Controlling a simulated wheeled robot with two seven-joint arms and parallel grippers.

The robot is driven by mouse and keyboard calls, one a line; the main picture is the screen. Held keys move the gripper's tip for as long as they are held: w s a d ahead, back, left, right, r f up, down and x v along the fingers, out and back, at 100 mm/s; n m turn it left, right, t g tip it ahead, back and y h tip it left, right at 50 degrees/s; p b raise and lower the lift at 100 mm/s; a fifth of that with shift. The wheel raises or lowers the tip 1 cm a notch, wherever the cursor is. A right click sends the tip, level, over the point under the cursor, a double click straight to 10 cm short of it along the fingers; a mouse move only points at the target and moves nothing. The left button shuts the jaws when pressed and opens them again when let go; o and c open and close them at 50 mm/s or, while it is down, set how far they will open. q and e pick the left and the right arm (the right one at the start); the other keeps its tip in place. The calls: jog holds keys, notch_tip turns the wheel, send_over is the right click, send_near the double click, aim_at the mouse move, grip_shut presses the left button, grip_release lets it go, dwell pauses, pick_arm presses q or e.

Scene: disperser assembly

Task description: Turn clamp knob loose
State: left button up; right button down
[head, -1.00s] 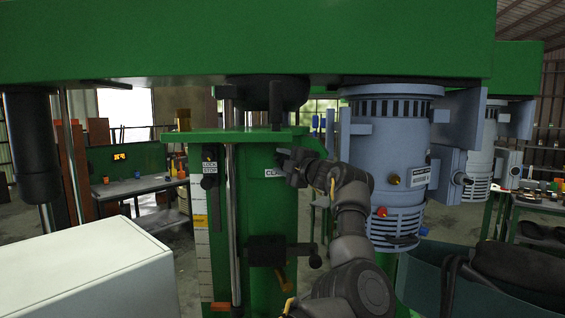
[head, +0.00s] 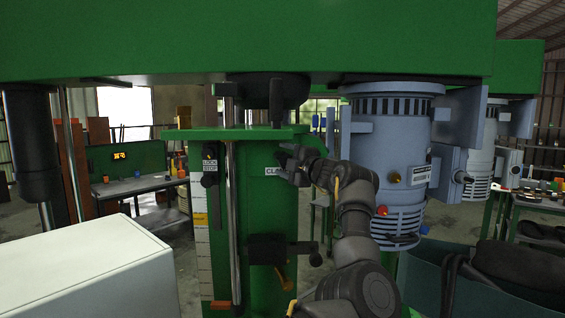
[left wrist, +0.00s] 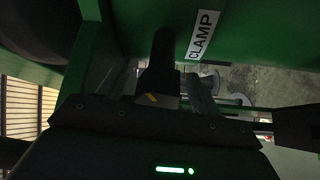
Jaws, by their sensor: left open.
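The white CLAMP label (head: 274,171) is on the green column, partly covered by my left gripper (head: 287,158) in the head view. In the left wrist view the CLAMP label (left wrist: 201,36) is near the top, and a dark rounded post (left wrist: 160,62) stands beside it in front of my gripper. This post looks like the clamp knob, but its outline is dark. In the head view I cannot separate it from the gripper. My left gripper is open at the column face; whether it touches the knob cannot be told. My right gripper is not in view.
A LOCK STOP lever (head: 209,168) is on the column's left. A blue-grey motor (head: 395,150) stands close to the right. A white box (head: 85,265) fills the lower left.

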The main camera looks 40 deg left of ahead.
pick_arm(q)
jog(key=b+v, duration=0.3)
jog(key=v, duration=0.6)
jog(key=shift+d+b, duration=0.35)
jog(key=shift+b, duration=0.05)
